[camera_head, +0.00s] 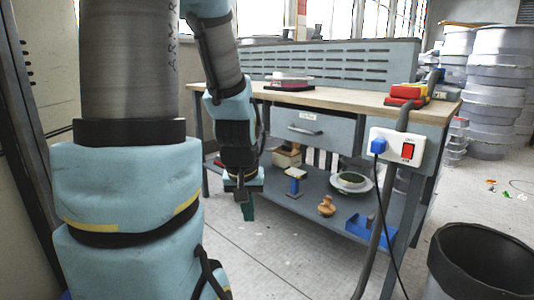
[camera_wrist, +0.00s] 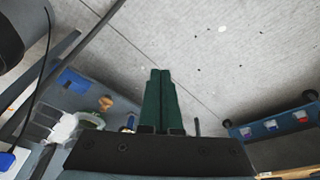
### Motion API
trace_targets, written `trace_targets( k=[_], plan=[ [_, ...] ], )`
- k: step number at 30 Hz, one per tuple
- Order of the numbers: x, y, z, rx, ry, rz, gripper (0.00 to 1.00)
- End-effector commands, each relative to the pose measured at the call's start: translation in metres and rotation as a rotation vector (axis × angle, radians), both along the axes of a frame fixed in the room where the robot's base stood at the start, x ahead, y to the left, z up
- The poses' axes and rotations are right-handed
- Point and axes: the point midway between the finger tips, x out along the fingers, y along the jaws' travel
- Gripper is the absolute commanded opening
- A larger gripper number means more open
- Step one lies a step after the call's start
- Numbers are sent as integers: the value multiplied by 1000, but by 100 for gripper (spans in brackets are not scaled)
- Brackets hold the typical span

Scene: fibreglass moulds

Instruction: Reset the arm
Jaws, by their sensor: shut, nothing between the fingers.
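My gripper (camera_head: 248,208) hangs at the end of my arm, pointing down in front of the workbench. In the wrist view its two green fingers (camera_wrist: 161,76) lie together, shut, with nothing between them.
A workbench (camera_head: 345,97) with a drawer stands behind my gripper. Its lower shelf (camera_head: 290,203) holds a white plate (camera_head: 350,183), a wooden piece (camera_head: 326,206) and a blue tray (camera_head: 371,229). A black bin (camera_head: 484,262) stands at front right.

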Motion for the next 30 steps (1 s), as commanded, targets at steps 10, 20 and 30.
trace_targets(
  k=[10, 20, 30],
  plan=[
    [-36, 24, 59, 41, 119, -57, 0],
    [-35, 24, 154, 41, 118, -56, 0],
    [-35, 24, 236, 41, 118, -56, 0]
  ],
)
